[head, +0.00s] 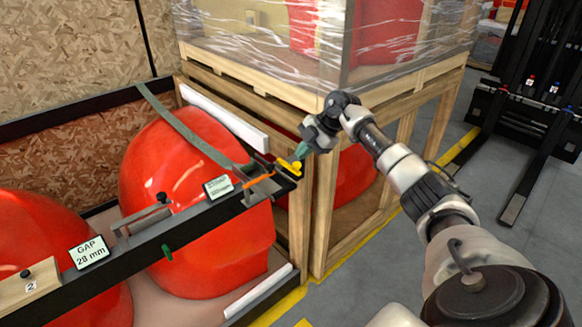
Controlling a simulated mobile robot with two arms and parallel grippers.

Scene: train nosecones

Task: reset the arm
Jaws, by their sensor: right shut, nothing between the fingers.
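My right arm comes in from the lower right and reaches up to the middle of the view. Its gripper (303,150) is shut and empty. The gripper is beside a yellow part (290,165) at the end of a black bar (150,243); I cannot tell whether they touch. An orange strap or strip (259,180) lies by the yellow part. My left arm and left gripper are not in view.
Large red nosecones (185,165) sit in a crate behind the bar. A wooden frame crate (410,105) with a plastic-wrapped load stands behind the gripper. A forklift (530,85) stands at the far right. Grey floor (380,265) is clear between.

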